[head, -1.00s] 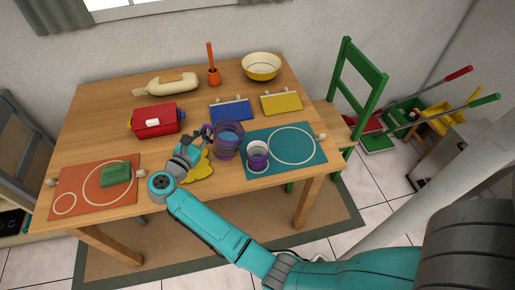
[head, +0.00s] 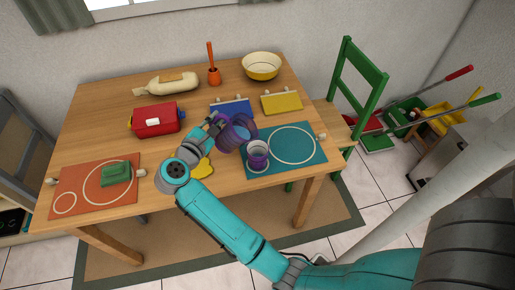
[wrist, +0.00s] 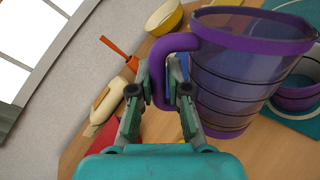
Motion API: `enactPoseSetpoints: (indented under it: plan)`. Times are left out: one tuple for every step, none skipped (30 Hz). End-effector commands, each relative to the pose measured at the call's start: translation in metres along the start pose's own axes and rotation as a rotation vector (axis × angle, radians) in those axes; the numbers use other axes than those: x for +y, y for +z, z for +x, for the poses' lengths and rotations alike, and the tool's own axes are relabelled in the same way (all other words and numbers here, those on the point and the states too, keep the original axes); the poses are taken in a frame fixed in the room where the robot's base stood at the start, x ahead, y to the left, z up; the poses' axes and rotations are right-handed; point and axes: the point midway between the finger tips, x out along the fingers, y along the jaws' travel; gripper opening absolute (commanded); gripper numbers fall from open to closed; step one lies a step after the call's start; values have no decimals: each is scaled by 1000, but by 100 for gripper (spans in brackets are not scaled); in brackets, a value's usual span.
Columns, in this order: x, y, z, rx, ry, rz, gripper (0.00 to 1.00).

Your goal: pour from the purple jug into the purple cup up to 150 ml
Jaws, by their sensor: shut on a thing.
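The purple jug (head: 237,132), see-through with dark ring lines, is held above the table and tilted to the right, towards the cup. My gripper (head: 214,124) is shut on its handle; the wrist view shows the fingers (wrist: 168,90) on either side of the purple handle (wrist: 160,66). The purple cup (head: 257,160) stands upright on the teal mat (head: 305,160), just right of and below the jug in the head view. In the wrist view the cup (wrist: 298,99) is partly hidden behind the jug (wrist: 235,80). I cannot make out a stream or the cup's level.
A yellow flat piece (head: 203,169) lies left of the cup. An orange mat (head: 75,198) holds a green block (head: 116,174).

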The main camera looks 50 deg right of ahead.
Motion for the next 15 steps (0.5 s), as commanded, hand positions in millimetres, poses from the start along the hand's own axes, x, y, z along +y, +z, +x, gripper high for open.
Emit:
enactPoseSetpoints:
  plan:
    - [0, 1, 0, 0, 1, 5, 0]
    - [0, 1, 0, 0, 1, 7, 0]
    - [0, 1, 0, 1, 1, 10, 0]
    - [0, 2, 0, 1, 1, 13, 0]
    - [0, 2, 0, 2, 1, 16, 0]
    - [0, 2, 0, 3, 1, 20, 0]
    - [-1, 2, 0, 3, 1, 23, 0]
    - [-1, 2, 0, 4, 1, 25, 0]
    - [-1, 3, 0, 4, 1, 29, 0]
    - [-1, 3, 0, 5, 1, 32, 0]
    - [-1, 3, 0, 5, 1, 35, 0]
    - [-1, 3, 0, 6, 1, 38, 0]
    - [-1, 4, 0, 6, 1, 41, 0]
    - [-1, 4, 0, 7, 1, 43, 0]
    - [-2, 4, 0, 8, 1, 47, 0]
